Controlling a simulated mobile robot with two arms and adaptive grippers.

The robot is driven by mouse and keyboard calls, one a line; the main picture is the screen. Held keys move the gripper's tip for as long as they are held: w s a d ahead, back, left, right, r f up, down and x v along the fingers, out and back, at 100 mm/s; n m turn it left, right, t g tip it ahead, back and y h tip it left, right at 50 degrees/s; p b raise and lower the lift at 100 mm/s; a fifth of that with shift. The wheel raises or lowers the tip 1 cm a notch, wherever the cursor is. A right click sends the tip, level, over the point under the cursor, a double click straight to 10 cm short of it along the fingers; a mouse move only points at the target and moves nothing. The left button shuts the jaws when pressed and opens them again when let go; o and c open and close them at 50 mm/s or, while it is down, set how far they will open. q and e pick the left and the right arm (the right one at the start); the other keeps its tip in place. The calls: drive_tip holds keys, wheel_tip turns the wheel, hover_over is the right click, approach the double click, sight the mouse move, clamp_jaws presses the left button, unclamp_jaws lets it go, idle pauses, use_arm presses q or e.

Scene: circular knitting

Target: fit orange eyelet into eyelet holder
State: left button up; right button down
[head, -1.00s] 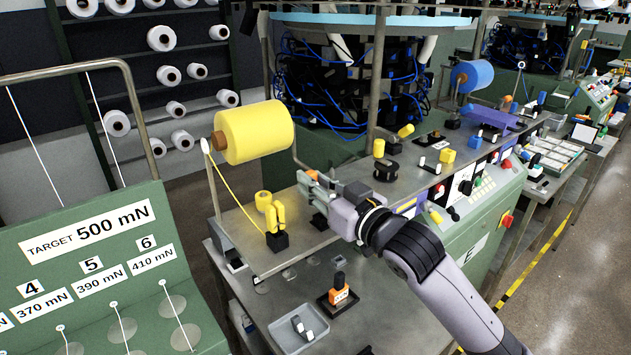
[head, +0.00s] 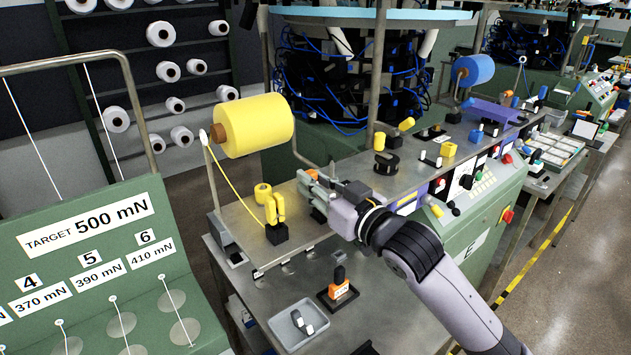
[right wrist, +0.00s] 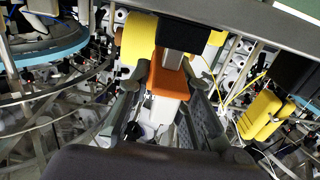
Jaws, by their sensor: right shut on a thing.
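My right gripper (head: 314,184) is over the raised metal shelf, right of the yellow tensioner-like part (head: 275,212). In the right wrist view my right gripper (right wrist: 170,105) is shut on the orange eyelet (right wrist: 166,82), which has a pale lower part between the fingers. My left gripper is not in view.
A yellow yarn cone (head: 255,125) stands left of the gripper, its yarn running down to the yellow part. A black-and-orange piece (head: 339,287) and a grey tray (head: 277,330) are on the lower table. The green TARGET stand (head: 150,270) is at left.

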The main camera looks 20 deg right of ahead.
drive_tip(key=shift+f+b, duration=0.35)
drive_tip(key=shift+f, duration=0.4)
drive_tip(key=c, duration=1.4)
unclamp_jaws()
drive_tip(key=shift+o, duration=0.2)
drive_tip(key=shift+r, duration=0.1)
drive_tip(key=shift+s+d, duration=0.1)
drive_tip(key=shift+s, duration=0.05)
drive_tip(key=v, duration=0.7)
drive_tip(key=shift+s, duration=0.1)
